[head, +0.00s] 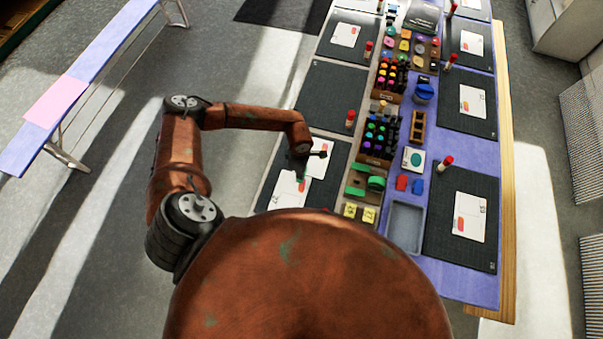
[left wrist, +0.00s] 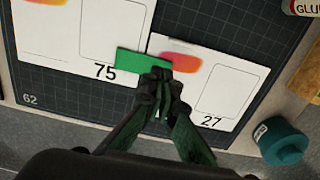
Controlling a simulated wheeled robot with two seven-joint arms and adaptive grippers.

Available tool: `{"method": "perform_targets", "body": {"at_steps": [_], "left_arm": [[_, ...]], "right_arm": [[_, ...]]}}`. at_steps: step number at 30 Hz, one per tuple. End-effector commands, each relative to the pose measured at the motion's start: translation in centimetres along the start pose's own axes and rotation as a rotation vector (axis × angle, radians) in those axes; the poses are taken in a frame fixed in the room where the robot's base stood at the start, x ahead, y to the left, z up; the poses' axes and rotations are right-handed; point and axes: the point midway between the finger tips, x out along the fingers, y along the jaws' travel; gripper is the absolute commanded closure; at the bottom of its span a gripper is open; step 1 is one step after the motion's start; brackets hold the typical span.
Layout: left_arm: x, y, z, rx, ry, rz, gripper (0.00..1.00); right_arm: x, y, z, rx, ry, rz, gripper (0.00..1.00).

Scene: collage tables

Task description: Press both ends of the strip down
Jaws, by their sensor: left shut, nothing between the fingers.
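A short green strip (left wrist: 128,66) lies across the gap between two white cards in the left wrist view. Its left end is over the card marked 75 (left wrist: 75,48) and its right end reaches the card marked 27 (left wrist: 235,95). My left gripper (left wrist: 161,74) is shut and empty, with its fingertips at the strip's right part, hiding some of it. I cannot tell whether the tips touch it. In the head view, the left gripper (head: 318,155) is over the near-left mat (head: 331,187). My right gripper is not in view.
A teal round item (left wrist: 280,142) and a glue tube (left wrist: 304,8) lie right of the mat. In the head view, organisers with coloured pieces (head: 380,138) line the table's middle, with a grey tray (head: 404,226) nearer. A bench (head: 85,70) stands left.

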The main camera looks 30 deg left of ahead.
Motion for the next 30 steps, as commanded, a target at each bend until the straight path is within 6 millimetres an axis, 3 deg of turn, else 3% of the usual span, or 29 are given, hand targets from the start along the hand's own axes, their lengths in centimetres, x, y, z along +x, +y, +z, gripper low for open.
{"method": "perform_targets", "body": {"at_steps": [16,30], "left_arm": [[-4.4,0.0,-0.1,0.0,0.001,0.001,1.0],[-4.5,0.2,0.1,0.033,0.0,0.0,1.0]], "right_arm": [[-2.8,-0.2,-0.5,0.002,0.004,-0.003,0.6],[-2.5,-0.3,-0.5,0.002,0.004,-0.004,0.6]]}}
